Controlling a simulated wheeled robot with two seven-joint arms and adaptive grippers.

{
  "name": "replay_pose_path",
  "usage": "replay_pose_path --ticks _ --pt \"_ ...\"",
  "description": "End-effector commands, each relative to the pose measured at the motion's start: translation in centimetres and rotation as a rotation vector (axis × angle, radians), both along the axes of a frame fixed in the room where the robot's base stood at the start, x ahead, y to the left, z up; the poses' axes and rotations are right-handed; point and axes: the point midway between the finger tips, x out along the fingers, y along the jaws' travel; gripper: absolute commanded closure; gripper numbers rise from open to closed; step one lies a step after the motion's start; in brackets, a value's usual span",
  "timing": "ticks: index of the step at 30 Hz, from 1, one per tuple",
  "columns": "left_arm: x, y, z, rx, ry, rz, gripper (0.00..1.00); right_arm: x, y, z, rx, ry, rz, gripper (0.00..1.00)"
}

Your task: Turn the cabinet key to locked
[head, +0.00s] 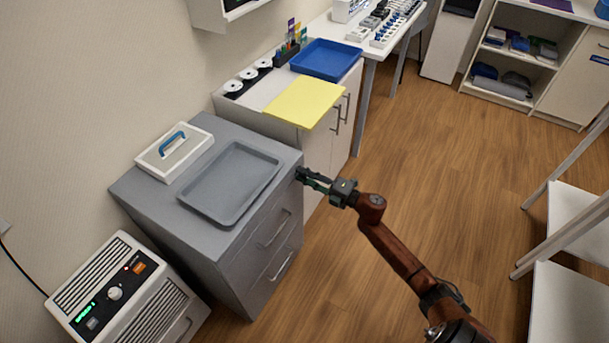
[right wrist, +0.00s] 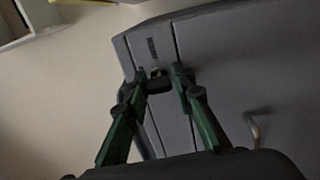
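The grey cabinet (head: 250,262) stands against the wall, with drawer handles on its front. My right gripper (head: 301,175) is at the upper right corner of that front. In the right wrist view, a small dark key (right wrist: 160,83) sits in the cabinet face (right wrist: 205,45), below a short dark mark. The fingertips of my right gripper (right wrist: 160,74) are on either side of the key, very close to it. I cannot tell whether they press on it. The key is too small to make out in the head view. My left gripper is not in view.
A grey tray (head: 232,184) and a white box with a blue handle (head: 174,152) are on the cabinet top. A vented appliance (head: 127,296) stands at the left. A white cabinet behind carries a yellow board (head: 304,102) and blue tray (head: 326,59). The wood floor (head: 430,180) is open.

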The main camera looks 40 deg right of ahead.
Motion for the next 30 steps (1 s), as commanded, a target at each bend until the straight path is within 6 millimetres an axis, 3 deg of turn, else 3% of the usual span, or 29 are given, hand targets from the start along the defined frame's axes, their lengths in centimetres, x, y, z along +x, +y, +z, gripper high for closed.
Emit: replay_pose_path --ticks 6,17,30 --pt "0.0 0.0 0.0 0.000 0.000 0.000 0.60 0.0 0.1 0.0 0.001 -0.001 0.000 0.62" --pt "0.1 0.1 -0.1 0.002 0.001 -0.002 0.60 -0.6 -0.2 0.0 0.001 -0.001 0.000 0.62" --pt "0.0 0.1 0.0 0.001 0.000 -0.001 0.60 -8.2 -3.4 -0.2 0.002 0.001 0.000 0.62"
